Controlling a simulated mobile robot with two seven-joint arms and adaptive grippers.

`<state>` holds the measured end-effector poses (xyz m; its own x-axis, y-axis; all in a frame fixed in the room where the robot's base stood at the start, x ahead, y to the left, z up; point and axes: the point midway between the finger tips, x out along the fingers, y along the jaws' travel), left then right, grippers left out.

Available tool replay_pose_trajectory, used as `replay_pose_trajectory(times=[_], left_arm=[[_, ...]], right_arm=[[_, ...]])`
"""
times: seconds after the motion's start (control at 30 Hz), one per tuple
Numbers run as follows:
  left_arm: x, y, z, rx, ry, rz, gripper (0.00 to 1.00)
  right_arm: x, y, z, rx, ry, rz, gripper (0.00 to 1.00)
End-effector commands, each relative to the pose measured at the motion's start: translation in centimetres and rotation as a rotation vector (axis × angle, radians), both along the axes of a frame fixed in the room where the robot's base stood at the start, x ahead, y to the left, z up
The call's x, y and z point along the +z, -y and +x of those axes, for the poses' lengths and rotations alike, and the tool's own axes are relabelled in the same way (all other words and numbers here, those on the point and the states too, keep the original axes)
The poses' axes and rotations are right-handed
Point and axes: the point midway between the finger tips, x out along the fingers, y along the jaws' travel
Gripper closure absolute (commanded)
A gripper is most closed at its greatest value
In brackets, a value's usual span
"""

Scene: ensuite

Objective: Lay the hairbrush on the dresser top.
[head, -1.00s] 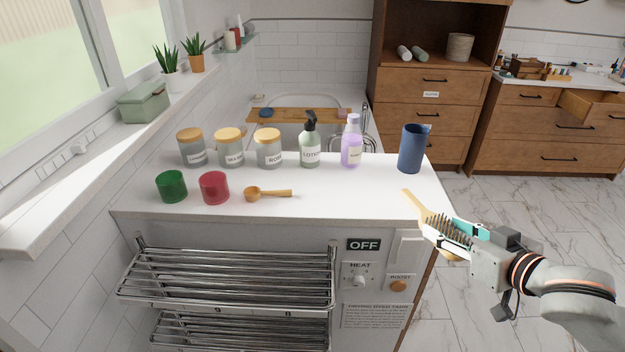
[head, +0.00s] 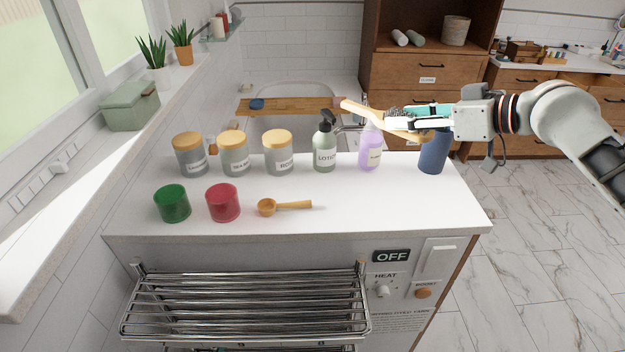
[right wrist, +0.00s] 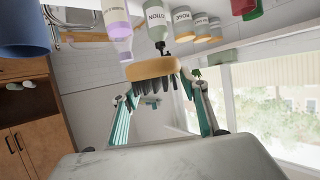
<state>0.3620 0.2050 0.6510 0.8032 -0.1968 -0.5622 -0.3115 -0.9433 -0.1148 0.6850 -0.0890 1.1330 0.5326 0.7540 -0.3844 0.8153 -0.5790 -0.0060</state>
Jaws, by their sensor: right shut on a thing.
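The hairbrush (head: 372,115) has a pale wooden body and dark bristles. My right gripper (head: 420,117) is shut on it and holds it in the air, with its narrow end pointing left. In the head view it overlaps the purple bottle and the blue cup. The right wrist view shows the brush's wooden end and bristles (right wrist: 153,70) between the fingers (right wrist: 160,118). A wooden drawer unit with a white top (head: 508,66), possibly the dresser, stands at the back right. My left gripper is not in view.
The near white counter (head: 380,205) holds lidded jars (head: 233,155), a lotion bottle (head: 325,150), a purple bottle (head: 370,152), a blue cup (head: 433,152), green (head: 172,205) and red (head: 223,203) pots and a wooden scoop (head: 285,206). Its front right is clear.

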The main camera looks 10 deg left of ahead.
Motion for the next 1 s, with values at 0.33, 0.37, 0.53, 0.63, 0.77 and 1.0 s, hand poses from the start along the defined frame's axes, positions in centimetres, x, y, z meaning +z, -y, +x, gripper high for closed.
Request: replay_pose_trajectory(times=[0.33, 0.37, 0.53, 0.63, 0.77, 1.0], left_arm=[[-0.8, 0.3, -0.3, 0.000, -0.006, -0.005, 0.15], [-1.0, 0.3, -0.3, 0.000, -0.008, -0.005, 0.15], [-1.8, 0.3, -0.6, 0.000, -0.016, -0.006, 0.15], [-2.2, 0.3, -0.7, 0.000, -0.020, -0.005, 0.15], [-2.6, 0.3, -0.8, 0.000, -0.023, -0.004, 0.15], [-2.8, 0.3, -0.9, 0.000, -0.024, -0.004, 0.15]], right_arm=[[-4.6, 0.0, 0.0, 0.000, -0.007, 0.000, 0.78], [-5.4, 0.0, 0.0, 0.000, -0.008, 0.001, 0.78], [-9.6, 0.0, -0.1, -0.001, -0.008, 0.002, 0.78], [-11.9, 0.0, -0.1, 0.000, -0.007, 0.001, 0.78], [-14.3, 0.0, 0.0, -0.001, -0.005, 0.002, 0.78], [-15.9, 0.1, 0.0, 0.000, 0.000, 0.001, 0.78]])
